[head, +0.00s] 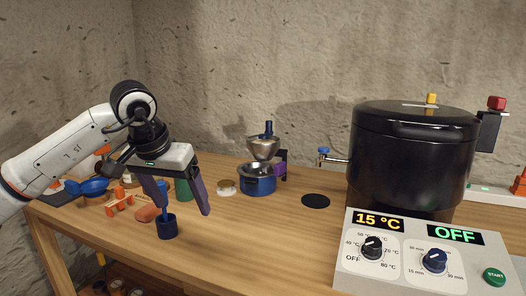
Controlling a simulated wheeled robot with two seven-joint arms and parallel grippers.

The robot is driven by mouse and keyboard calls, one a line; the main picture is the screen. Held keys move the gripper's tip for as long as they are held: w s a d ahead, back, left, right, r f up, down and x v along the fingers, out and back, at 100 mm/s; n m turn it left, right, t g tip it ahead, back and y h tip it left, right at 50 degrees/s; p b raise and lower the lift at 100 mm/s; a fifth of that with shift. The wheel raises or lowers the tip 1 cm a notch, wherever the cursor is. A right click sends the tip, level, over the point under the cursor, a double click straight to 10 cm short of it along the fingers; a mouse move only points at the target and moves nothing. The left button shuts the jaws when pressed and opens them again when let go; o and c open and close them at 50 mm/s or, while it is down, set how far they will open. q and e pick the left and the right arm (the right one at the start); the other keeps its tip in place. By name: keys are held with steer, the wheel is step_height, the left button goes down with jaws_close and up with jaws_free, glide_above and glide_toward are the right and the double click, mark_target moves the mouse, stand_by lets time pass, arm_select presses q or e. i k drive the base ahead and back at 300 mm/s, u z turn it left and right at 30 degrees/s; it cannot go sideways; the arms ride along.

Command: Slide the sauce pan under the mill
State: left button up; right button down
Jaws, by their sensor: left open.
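The sauce pan (257,187) is a small blue pot with a light rim, standing on the wooden table near the back wall. The mill (263,149) has a metal funnel and a blue top, with a purple part at its right side. Its funnel shows directly above the pan in the head view; I cannot tell how exactly the two line up in depth. My left gripper (184,208) is open and empty, fingers pointing down, to the left of the pan and apart from it. My right gripper is not in view.
A black disc (315,201) lies right of the pan. A big black pot (408,155) and control panel (403,262) fill the right.

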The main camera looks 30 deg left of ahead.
mark_target(258, 179)
steer(key=i, duration=0.95)
